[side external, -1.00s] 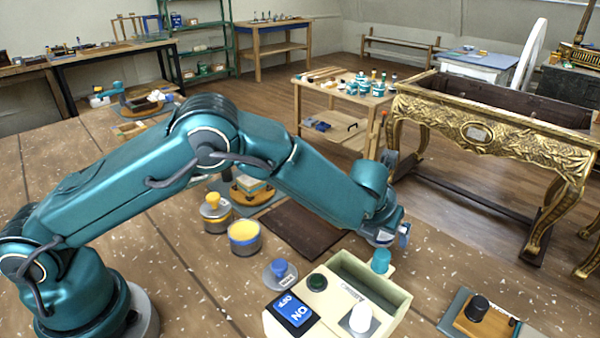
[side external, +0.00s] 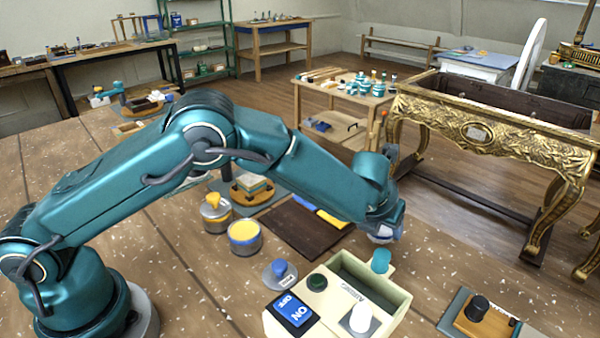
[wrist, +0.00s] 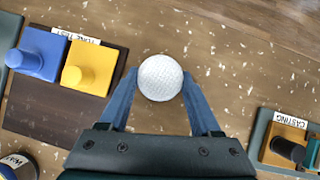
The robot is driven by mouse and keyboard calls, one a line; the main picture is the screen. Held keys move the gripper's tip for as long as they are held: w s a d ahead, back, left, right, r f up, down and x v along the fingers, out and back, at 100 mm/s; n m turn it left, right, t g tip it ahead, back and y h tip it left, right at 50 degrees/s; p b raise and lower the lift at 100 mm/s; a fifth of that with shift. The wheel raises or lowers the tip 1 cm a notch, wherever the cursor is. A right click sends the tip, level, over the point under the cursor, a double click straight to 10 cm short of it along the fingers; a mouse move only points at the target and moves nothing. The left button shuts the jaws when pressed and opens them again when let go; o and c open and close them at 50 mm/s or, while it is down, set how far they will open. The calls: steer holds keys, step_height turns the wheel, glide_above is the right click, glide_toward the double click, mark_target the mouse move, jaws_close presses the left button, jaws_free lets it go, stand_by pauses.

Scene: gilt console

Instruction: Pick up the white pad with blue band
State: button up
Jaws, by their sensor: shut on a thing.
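The white pad (wrist: 160,77) shows in the wrist view as a round, finely textured white face between the two blue fingers of my gripper (wrist: 160,84). The fingers close on it from left and right. In the side view, my gripper (side external: 388,230) is low over the right part of the table, with a bit of the white pad (side external: 380,239) below it. The blue band cannot be told apart from the blue fingers. I cannot tell whether the pad is clear of the table.
A dark brown board (wrist: 50,115) carries a blue block (wrist: 40,53) and a yellow block (wrist: 88,68). A cream box (side external: 395,298) with a switch and knobs stands in front of the gripper. A plate labelled CASTING (wrist: 290,140) lies right in the wrist view.

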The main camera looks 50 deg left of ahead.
steer(key=r, duration=0.3)
steer(key=shift+a+r, duration=0.2)
steer(key=shift+a, duration=0.15)
steer(key=s+a+r, duration=0.2)
steer(key=a+r, duration=0.4)
steer(key=a, duration=0.4)
steer(key=shift+s+a+r, duration=0.2)
steer(key=shift+a, duration=0.2)
steer(key=o, duration=0.3)
steer(key=shift+c, duration=0.9)
steer(key=s+a+n+g+y, duration=0.1)
steer(key=s+a+n+y, duration=0.1)
steer(key=a, duration=0.7)
steer(key=s+a+r+n+g+y, duration=0.1)
steer(key=s+a+n+y, duration=0.1)
steer(key=s+a+n, duration=0.2)
steer(key=shift+a+r+n+g, duration=0.35)
steer(key=shift+a+n, duration=1.15)
steer(key=shift+a, duration=1.25)
